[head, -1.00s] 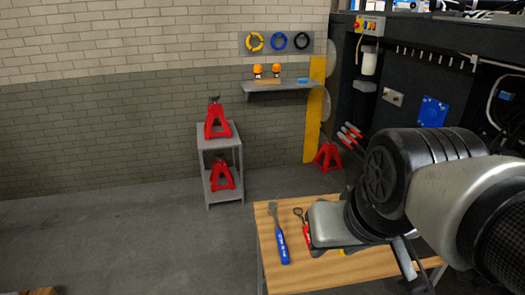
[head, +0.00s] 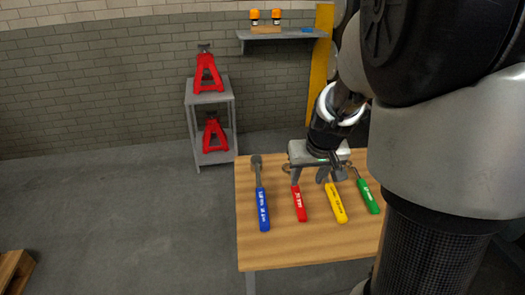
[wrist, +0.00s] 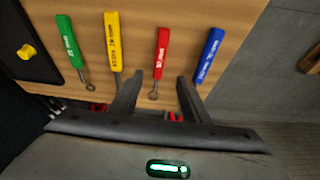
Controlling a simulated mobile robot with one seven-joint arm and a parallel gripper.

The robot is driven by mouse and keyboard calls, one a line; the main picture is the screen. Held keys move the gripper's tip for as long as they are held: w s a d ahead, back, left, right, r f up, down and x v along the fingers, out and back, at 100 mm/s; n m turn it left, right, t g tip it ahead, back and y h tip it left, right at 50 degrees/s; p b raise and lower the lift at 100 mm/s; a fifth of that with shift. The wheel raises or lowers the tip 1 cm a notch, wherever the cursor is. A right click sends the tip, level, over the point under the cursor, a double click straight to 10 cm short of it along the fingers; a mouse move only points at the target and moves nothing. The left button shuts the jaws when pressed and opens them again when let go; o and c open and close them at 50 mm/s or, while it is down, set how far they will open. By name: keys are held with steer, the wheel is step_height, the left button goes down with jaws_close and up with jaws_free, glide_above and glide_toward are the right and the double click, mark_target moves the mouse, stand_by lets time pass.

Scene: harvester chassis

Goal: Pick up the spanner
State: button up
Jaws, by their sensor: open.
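Several tools with coloured handles lie in a row on the wooden table. The red-handled one (head: 299,203) has a ring end, seen in the wrist view (wrist: 162,45); I take it as the spanner, though I cannot be sure. Beside it lie a blue-handled (head: 263,210), a yellow-handled (head: 336,203) and a green-handled tool (head: 368,197). My gripper (head: 309,179) is open and empty over the tools' far ends. In the wrist view my gripper (wrist: 158,78) has the red tool's ring end between its fingers' outlines; contact cannot be told. The gripper partly hides the red and yellow shafts in the head view.
The table (head: 280,248) has bare wood in front of the handles. A grey stand (head: 211,98) with red jacks (head: 208,72) stands behind it to the left. A wall shelf (head: 283,34) is at the back. Open floor (head: 110,200) lies left; a pallet (head: 13,268) is at lower left.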

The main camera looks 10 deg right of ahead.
mark_target(299, 198)
steer(key=b+x, duration=0.5)
steer(key=x, duration=0.9)
steer(key=shift+d+f, duration=0.1)
steer(key=shift+f, duration=0.15)
jaws_close()
